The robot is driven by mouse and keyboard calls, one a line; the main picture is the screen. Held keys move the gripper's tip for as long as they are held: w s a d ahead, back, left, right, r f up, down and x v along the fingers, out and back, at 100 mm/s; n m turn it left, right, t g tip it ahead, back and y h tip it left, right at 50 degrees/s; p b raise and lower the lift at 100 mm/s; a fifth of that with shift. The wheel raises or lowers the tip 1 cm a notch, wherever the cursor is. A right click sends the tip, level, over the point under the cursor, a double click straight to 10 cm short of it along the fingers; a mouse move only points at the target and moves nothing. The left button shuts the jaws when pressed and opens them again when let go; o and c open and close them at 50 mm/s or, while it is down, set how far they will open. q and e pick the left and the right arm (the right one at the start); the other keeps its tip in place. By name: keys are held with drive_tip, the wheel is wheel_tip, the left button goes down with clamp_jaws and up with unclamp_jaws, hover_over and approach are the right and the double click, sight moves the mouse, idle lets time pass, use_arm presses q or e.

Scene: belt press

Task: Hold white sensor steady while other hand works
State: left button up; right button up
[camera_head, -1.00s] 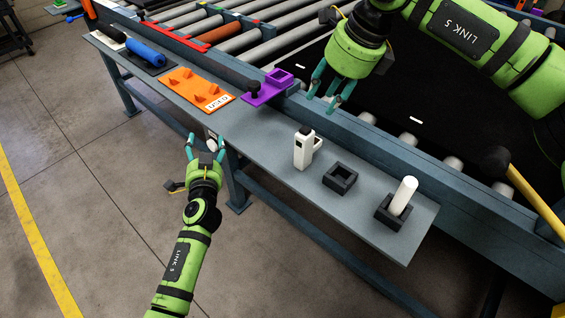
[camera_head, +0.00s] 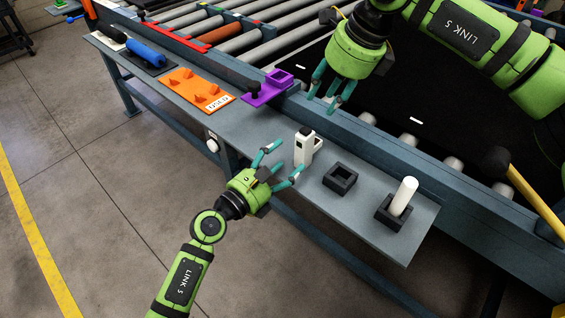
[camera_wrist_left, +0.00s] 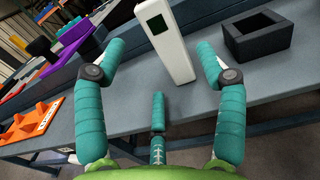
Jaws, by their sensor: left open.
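The white sensor (camera_head: 306,146) is an upright white block with a dark top, standing on the grey shelf (camera_head: 240,135). In the left wrist view the white sensor (camera_wrist_left: 168,40) stands ahead of the spread fingers, with a dark green window on its face. My left gripper (camera_head: 279,161) is open, just left of and in front of the sensor, its fingers pointing at it. In the left wrist view the left gripper (camera_wrist_left: 160,75) has nothing between its fingers. My right gripper (camera_head: 334,95) hangs above the black belt, behind the sensor, its fingers apart and empty.
A black square holder (camera_head: 340,178) sits right of the sensor. Farther right, a white cylinder (camera_head: 404,195) stands in another black holder (camera_head: 392,218). A purple fixture (camera_head: 267,88), an orange plate (camera_head: 196,88) and a blue roller (camera_head: 145,53) lie left along the shelf. A blue rail (camera_head: 372,135) runs behind.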

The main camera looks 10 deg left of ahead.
sight(296, 153)
use_arm(q)
drive_tip(key=shift+w+d+f, duration=0.1)
drive_tip(key=shift+d+f, duration=0.15)
drive_tip(key=shift+d, duration=0.05)
drive_tip(key=x, duration=0.6)
drive_tip(key=shift+w+d, duration=0.2)
drive_tip(key=shift+d, duration=0.05)
drive_tip(key=c, duration=1.4)
use_arm(e)
clamp_jaws()
